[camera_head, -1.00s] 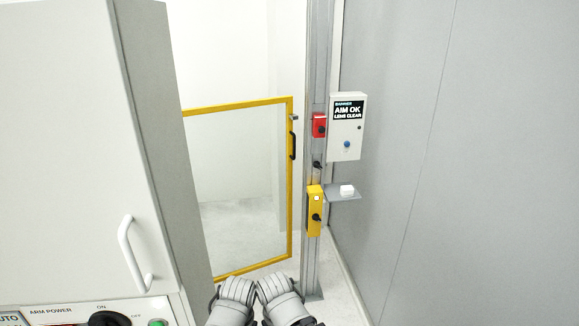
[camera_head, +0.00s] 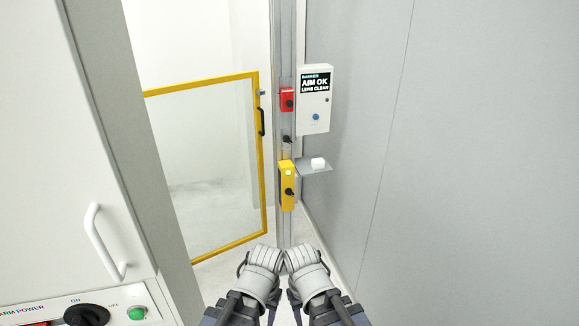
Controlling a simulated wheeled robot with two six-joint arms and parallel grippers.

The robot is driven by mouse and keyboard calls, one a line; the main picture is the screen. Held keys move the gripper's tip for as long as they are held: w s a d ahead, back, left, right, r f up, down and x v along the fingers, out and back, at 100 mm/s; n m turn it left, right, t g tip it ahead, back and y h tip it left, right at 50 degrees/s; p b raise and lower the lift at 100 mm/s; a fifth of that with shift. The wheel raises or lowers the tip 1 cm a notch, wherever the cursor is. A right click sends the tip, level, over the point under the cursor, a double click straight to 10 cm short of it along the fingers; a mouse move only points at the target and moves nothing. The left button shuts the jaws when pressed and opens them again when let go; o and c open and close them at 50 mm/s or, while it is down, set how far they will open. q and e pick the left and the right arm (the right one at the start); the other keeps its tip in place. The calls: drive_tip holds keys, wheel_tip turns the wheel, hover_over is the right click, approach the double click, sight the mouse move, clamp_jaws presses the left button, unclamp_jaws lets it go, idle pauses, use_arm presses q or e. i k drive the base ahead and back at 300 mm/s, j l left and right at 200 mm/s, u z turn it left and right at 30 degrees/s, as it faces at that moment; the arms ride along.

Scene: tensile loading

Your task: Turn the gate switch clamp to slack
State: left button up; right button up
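A grey post (camera_head: 286,225) stands beside the gate and carries several fittings. A yellow switch box (camera_head: 287,172) with a lit pale-green button and a black knob (camera_head: 290,192) is low on it. A small black knob or lever (camera_head: 288,139) sits on the post above that box. A red box (camera_head: 287,99) with a black knob is higher. I cannot tell for sure which knob is the clamp, nor its setting. My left gripper (camera_head: 266,254) and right gripper (camera_head: 299,254) are side by side at the bottom, below and apart from the fittings. Their finger gaps are unclear.
A yellow-framed glass gate (camera_head: 262,180) stands left of the post. A white panel (camera_head: 314,115) reads "AIM OK, LENS CLEAR". A cabinet (camera_head: 60,120) fills the left; a grey wall (camera_head: 460,150) the right.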

sight(287, 139)
drive_tip(key=i+l+u, duration=0.2)
drive_tip(key=i+l, duration=0.15)
drive_tip(key=l, duration=0.25)
drive_tip(key=i+l+u, duration=0.2)
drive_tip(key=i+l, duration=0.15)
drive_tip(key=l, duration=0.3)
drive_tip(key=i+l+u, duration=0.1)
drive_tip(key=l, duration=0.25)
